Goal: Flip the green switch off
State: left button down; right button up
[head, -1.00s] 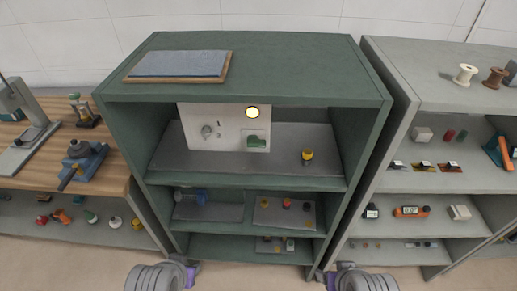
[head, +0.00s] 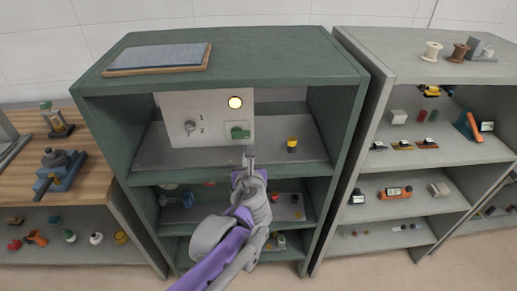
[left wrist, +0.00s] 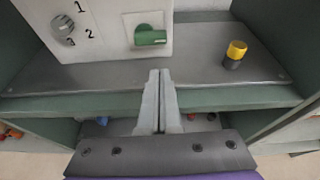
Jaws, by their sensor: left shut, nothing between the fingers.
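The green switch (head: 239,132) sits at the lower right of a white panel (head: 213,103) in the top compartment of the green cabinet. It also shows in the left wrist view (left wrist: 151,37), as a green lever on a pale plate. A grey knob (head: 189,126) marked with numbers is at the panel's left. My left gripper (head: 248,158) is shut and empty, just below and in front of the switch, apart from it. Its closed fingers (left wrist: 160,75) point toward the panel in the left wrist view. My right gripper is not in view.
A yellow and black button-like part (head: 292,145) stands on the shelf right of the panel. The cabinet's shelf edge (left wrist: 70,104) runs beneath my fingers. A grey shelf unit (head: 357,60) stands at the right, a wooden bench (head: 90,147) at the left.

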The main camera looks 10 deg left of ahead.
aim_at(241, 134)
pick_arm(q)
jog(key=shift+w+d, duration=0.15)
jog(key=x, duration=1)
jog(key=shift+r, duration=0.15)
